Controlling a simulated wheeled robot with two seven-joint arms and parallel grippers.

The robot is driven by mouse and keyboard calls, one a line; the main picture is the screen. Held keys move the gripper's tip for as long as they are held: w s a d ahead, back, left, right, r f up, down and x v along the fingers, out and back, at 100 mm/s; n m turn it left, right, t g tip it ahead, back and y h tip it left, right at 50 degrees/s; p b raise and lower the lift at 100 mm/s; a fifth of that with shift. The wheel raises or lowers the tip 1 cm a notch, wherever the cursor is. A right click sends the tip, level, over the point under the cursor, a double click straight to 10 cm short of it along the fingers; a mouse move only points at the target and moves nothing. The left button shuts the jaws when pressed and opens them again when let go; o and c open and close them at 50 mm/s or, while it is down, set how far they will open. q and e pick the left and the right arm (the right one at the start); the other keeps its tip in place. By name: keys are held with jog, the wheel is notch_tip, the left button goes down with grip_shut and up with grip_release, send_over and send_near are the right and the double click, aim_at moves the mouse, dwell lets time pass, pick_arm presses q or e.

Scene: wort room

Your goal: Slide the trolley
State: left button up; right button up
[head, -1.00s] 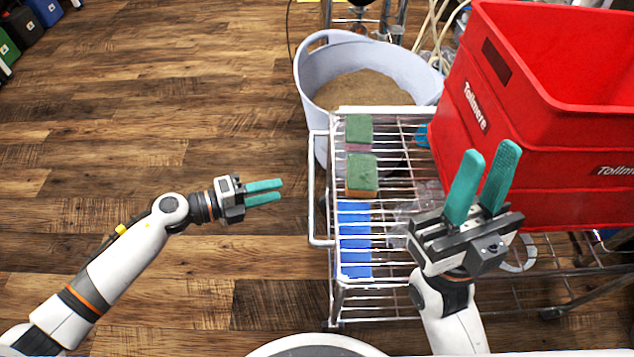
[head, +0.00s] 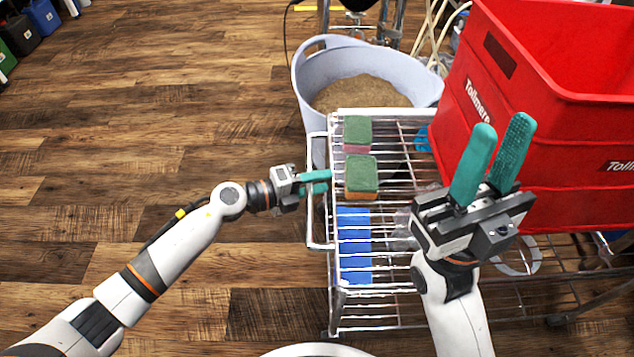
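The trolley is a metal wire rack (head: 400,325) with a pale looped handle (head: 312,232) on its left side. My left gripper (head: 329,181) is at this handle, its teal fingers pointing right and overlapping the bar in the picture. A small gap shows between the fingers, so it looks open; I cannot tell whether it touches the bar. My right gripper (head: 503,124) is open and empty, its fingers pointing up in front of the red crate. It hides part of the trolley's right side.
Two green-topped sponges (head: 361,172) and a blue slatted item (head: 354,246) are on or seen through the rack. A red crate (head: 560,150) stands on the right. A grey tub (head: 325,72) of brown grain stands behind the trolley. The wooden floor (head: 150,130) on the left is clear.

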pick_arm(q)
jog(key=shift+c, duration=0.3)
grip_shut()
jog(key=shift+a+f, duration=0.1)
jog(key=shift+a, duration=0.1)
